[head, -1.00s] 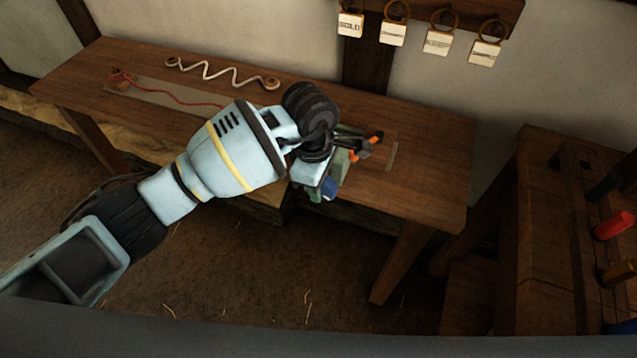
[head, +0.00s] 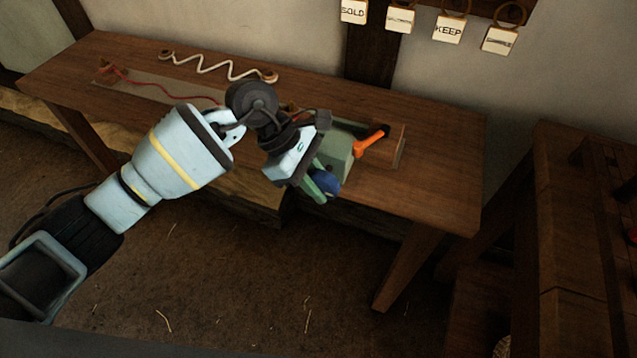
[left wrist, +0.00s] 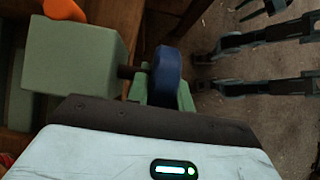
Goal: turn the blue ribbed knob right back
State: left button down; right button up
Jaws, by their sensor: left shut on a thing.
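The blue ribbed knob (head: 325,183) sits on the front side of a pale green box (head: 340,150) near the front edge of the bench. In the left wrist view the knob (left wrist: 167,77) stands out from the box (left wrist: 75,62) on a short dark shaft. My left gripper (head: 322,186) has its green fingers on either side of the knob, shut on it. In the left wrist view one finger shows on each side of the knob; the gripper body hides their bases. My right gripper is not clearly in view.
An orange lever (head: 371,139) rises from the box's right side. A red cord (head: 165,90) and a white zigzag piece (head: 220,68) lie on the wooden bench (head: 440,140). Tags (head: 449,29) hang on the wall. Another bench (head: 570,230) stands at right.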

aim_at(309, 173)
dwell(0.3)
pick_arm(q)
jog(key=c, duration=1.2)
grip_release()
jog(key=shift+c, duration=0.2)
jog(key=shift+v, duration=4)
jog(key=shift+f, duration=0.1)
